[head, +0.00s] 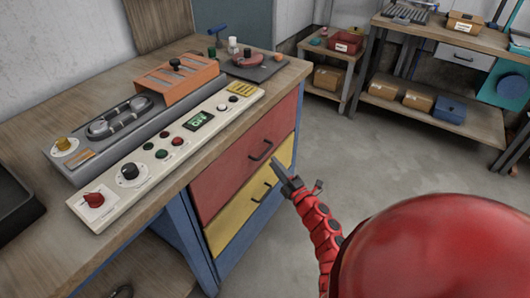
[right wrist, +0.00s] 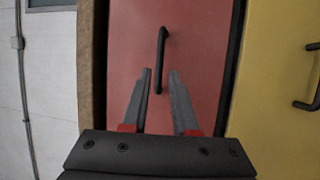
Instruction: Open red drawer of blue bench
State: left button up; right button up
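The blue bench (head: 203,232) stands at the left of the head view. Its red drawer (head: 225,180) sits above a yellow drawer (head: 222,231), and its front looks flush with the bench. The red drawer has a black bar handle (head: 261,151). My right gripper (head: 276,166) is in front of the drawers, close to the red handle. In the right wrist view the handle (right wrist: 161,60) stands just beyond and between the two open fingers (right wrist: 160,85), and nothing is between them. My left gripper is not in view.
On the bench top are a control panel (head: 160,152) with knobs and buttons, a grey tray with metal parts and an orange box (head: 178,83). A wooden shelf table (head: 442,108) with boxes stands at the back right. The grey floor before the drawers is clear.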

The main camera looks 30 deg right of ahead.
aim_at(265, 153)
jog(key=w, duration=0.4)
jog(key=w+r, duration=0.1)
jog(key=w, duration=0.1)
jog(key=shift+w, duration=0.35)
jog(key=shift+r, duration=0.1)
grip_shut()
dwell(1.0)
